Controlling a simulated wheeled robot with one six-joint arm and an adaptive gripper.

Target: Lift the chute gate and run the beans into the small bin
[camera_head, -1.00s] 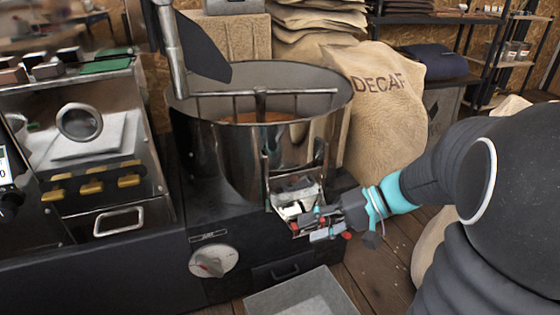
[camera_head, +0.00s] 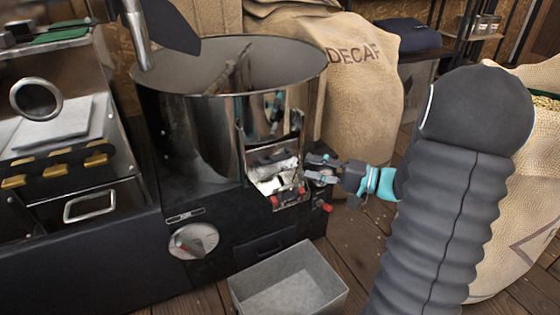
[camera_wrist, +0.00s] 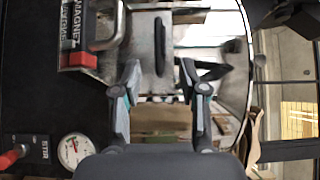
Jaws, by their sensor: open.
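The metal chute (camera_head: 272,172) sticks out low on the front of the round steel drum (camera_head: 205,125), with red-tipped parts below it. Which piece is the gate is too small to tell in the head view. My gripper (camera_head: 312,170) is open and empty at the chute's right side. In the wrist view, a dark bar (camera_wrist: 159,45) stands in front of a metal plate, between the lines of my open fingers (camera_wrist: 159,76). I cannot tell whether they touch anything. The small grey bin (camera_head: 331,300) stands below the chute and looks empty. No beans show in the drum.
A metal handle and a red-tipped part labelled MAGNET (camera_wrist: 82,60) are left of my fingers. A DECAF sack (camera_head: 360,100) stands behind.

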